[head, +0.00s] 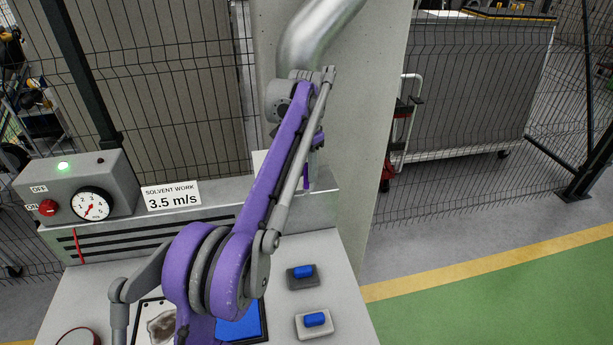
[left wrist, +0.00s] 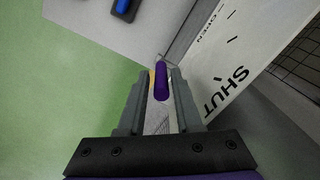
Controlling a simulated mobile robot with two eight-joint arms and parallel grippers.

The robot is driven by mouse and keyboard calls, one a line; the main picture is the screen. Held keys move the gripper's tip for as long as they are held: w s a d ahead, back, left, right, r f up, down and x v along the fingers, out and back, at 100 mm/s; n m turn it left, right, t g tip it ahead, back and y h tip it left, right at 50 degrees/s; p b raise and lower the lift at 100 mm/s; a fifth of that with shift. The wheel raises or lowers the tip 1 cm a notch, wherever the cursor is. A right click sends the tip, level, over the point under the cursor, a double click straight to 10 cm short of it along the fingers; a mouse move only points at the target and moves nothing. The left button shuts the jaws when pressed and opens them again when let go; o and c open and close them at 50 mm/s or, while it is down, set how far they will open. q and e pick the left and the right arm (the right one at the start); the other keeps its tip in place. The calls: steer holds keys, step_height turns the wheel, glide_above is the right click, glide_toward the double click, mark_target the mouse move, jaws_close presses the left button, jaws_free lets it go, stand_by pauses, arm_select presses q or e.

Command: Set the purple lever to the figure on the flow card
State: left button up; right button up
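The purple lever (head: 306,176) stands at the right end of the bench's back panel, partly hidden by my left arm in the head view. In the left wrist view the lever's purple handle (left wrist: 161,84) sits between the fingers of my left gripper (left wrist: 161,76), with a narrow gap seeming to show at each side. The fingers look open around it. Beside it is a white scale plate (left wrist: 235,60) marked OPEN and SHUT with ticks. The flow card (head: 172,196) reads SOLVENT WORK 3.5 m/s. My right gripper is out of view.
A grey box (head: 120,180) carries a lit green lamp, a red knob by ON, and a round gauge (head: 91,204) with its red needle pointing lower left. Two blue-topped blocks (head: 302,272) (head: 314,320) lie on the bench. A concrete pillar (head: 350,110) and mesh fence stand behind.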

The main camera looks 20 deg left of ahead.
arm_select(q)
steer(key=shift+w+f, duration=0.2)
steer(key=shift+f, duration=0.6)
jaws_close()
stand_by(0.9)
